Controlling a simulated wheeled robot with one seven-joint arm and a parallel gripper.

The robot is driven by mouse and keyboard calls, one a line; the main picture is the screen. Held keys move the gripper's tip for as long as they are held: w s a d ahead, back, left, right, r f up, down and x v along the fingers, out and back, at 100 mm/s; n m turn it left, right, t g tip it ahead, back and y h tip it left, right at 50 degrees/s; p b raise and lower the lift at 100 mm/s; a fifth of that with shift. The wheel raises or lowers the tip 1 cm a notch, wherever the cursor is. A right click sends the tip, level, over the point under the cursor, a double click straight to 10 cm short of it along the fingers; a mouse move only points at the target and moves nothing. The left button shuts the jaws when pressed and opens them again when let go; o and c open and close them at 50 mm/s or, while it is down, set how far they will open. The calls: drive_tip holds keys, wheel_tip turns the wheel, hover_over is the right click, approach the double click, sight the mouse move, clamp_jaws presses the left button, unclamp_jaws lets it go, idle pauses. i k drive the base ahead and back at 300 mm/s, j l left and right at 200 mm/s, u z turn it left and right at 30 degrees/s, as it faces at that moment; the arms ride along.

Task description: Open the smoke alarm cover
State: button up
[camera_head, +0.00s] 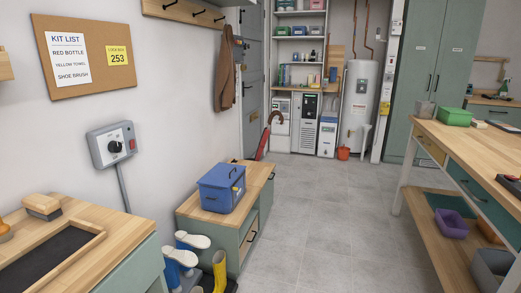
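I see no smoke alarm or alarm cover in the head view. A grey wall box (111,144) with a black dial and a red button hangs on the left wall, with a conduit running down from it. It looks like a switch or control box. My gripper is not in view.
A blue lidded box (221,188) stands on a low green cabinet (213,226), with boots beside it. A wooden workbench (462,150) runs along the right. A cork board (88,52) hangs at the left. The grey tiled floor (318,205) between is clear.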

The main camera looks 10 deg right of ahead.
sight(396, 30)
drive_tip(key=i, duration=0.65)
drive_tip(key=i+j+z, duration=0.1)
drive_tip(key=i, duration=0.6)
drive_tip(key=i+j+z, duration=0.1)
drive_tip(key=i, duration=0.55)
drive_tip(key=i+l+z, duration=0.1)
drive_tip(key=i+z, duration=0.25)
drive_tip(key=i, duration=0.65)
drive_tip(key=i+j+z, duration=0.3)
drive_tip(key=i, duration=0.65)
drive_tip(key=i+z, duration=0.1)
drive_tip(key=i, duration=3.75)
drive_tip(key=i+z, duration=0.2)
drive_tip(key=i, duration=0.3)
drive_tip(key=i+j+z, duration=0.25)
drive_tip(key=i, duration=0.2)
drive_tip(key=i+j+z, duration=0.2)
drive_tip(key=i, duration=0.3)
drive_tip(key=z, duration=1)
